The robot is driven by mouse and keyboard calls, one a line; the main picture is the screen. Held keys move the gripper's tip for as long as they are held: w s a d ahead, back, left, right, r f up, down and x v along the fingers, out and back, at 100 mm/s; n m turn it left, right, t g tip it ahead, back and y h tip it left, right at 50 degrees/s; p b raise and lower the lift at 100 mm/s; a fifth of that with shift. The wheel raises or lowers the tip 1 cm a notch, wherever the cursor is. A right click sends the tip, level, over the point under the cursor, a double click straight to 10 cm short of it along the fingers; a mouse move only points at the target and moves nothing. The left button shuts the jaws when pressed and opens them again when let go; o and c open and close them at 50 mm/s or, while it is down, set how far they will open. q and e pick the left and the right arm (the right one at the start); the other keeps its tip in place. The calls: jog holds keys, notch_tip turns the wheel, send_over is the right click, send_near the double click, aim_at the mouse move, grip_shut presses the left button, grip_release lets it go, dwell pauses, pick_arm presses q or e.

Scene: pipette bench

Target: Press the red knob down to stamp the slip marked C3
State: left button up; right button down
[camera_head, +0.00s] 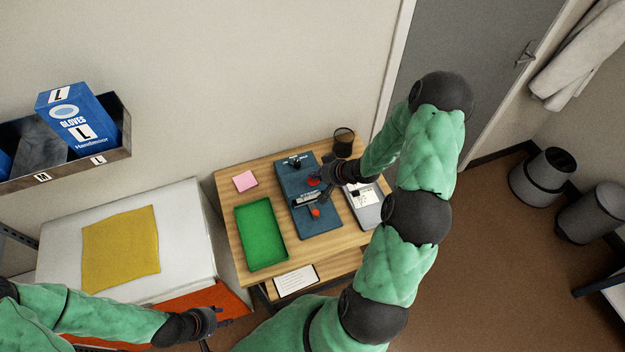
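A dark blue board (287,183) lies on the wooden table. A red knob (313,182) shows near its middle, partly covered by my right gripper, and a second red part (315,212) sits lower on the board. Between them is a small grey-and-white piece (306,199). My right gripper (322,182) is at the upper red knob; whether it touches the knob or is shut is too small to tell. My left gripper (222,321) is far from the board, low at left, over the orange surface; its fingers are unclear. I cannot read a C3 mark on any slip.
A green tray (241,233) and a pink pad (245,180) lie left of the board. A grey-and-white item (364,212) lies right of it. A black mesh cup (344,141) stands behind. A yellow cloth (121,249) lies further left.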

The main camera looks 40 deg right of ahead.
jog(key=shift+r+p, duration=1.4)
jog(key=shift+p, duration=0.15)
notch_tip(320, 180, up, 6)
jog(key=p, duration=0.7)
jog(key=shift+s, duration=0.1)
